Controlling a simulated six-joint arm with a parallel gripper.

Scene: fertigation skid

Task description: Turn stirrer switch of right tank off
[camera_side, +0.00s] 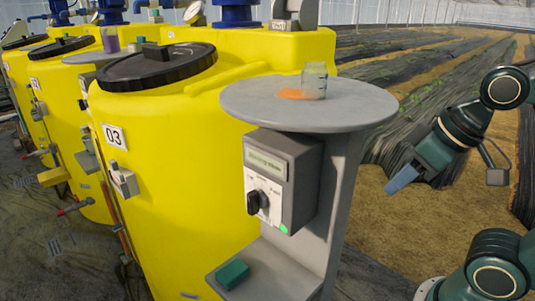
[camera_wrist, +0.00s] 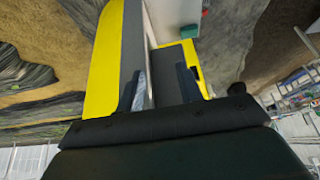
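The nearest yellow tank (camera_side: 190,130), labelled 03, has a black lid. In front of it, a grey control box (camera_side: 283,180) on a grey stand carries a small display and a black rotary knob (camera_side: 254,201). The knob is turned to the left of its white dial plate, and a green light (camera_side: 284,229) shows at the lower right. The display text is too blurred to read. My gripper (camera_side: 402,181) is in the air right of the stand, apart from the box. In the wrist view, its fingers (camera_wrist: 163,88) are apart with nothing held between them.
A round grey top (camera_side: 350,105) on the stand holds a glass jar (camera_side: 315,82) beside orange material. A green block (camera_side: 232,274) lies on the lower shelf. More yellow tanks (camera_side: 62,110) stand at the left. Space between my gripper and the stand is clear.

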